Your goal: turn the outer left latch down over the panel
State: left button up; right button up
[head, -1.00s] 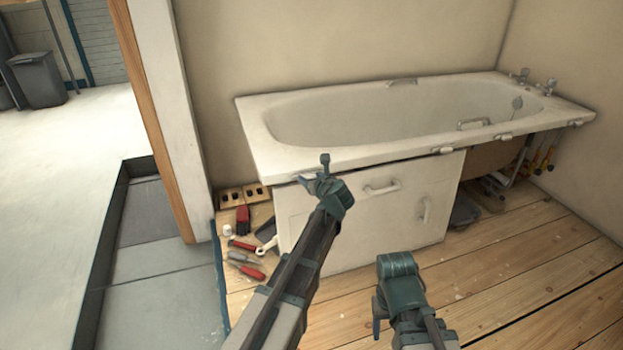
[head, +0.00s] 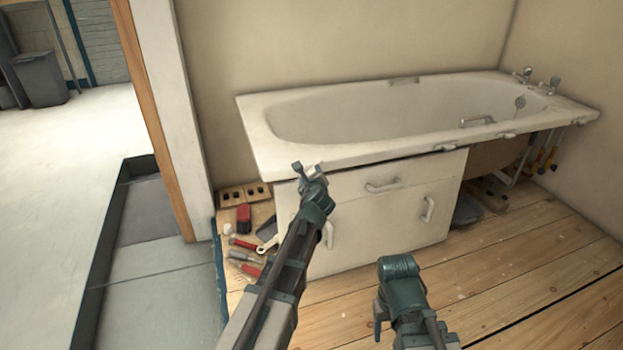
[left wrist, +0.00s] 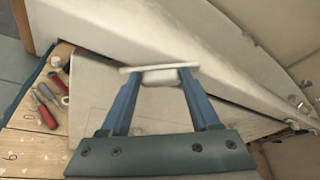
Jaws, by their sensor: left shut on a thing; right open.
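The white bath panel (head: 365,222) stands upright under the front rim of the bath (head: 350,153). My left gripper (head: 308,173) is at the panel's upper left, just below the rim. In the left wrist view its two fingers (left wrist: 160,78) are shut on the outer left latch (left wrist: 160,69), a pale bar lying across the fingertips. The latch lies crosswise in that view; in the head view the gripper mostly hides it. My right gripper (head: 385,320) is low in front of the panel, away from it, open; its fingertips are hard to see.
More latches sit along the rim, one near the panel's right end (head: 443,148) and one farther right (head: 505,136). The panel has handles (head: 383,186).

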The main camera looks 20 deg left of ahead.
pick_arm(q)
jog(key=n+t+b, duration=0.1)
jog(key=n, duration=0.1)
jog(key=f+n+t+h+b, duration=0.1)
jog(key=n+b, duration=0.1)
jog(key=shift+s+a+b, duration=0.2)
jog(key=shift+b, duration=0.1)
jog(key=shift+f+n+t+h+b, duration=0.1)
jog(key=shift+n+t+h+b, duration=0.2)
jog(key=shift+n+t+b, duration=0.85)
jog(key=shift+n+g+b, duration=0.25)
jog(key=shift+n+b, duration=0.05)
jog(key=shift+n, duration=0.35)
jog(key=o, duration=1.4)
jog(key=shift+c, duration=0.2)
jog(key=v, duration=0.7)
jog(key=shift+s, duration=0.25)
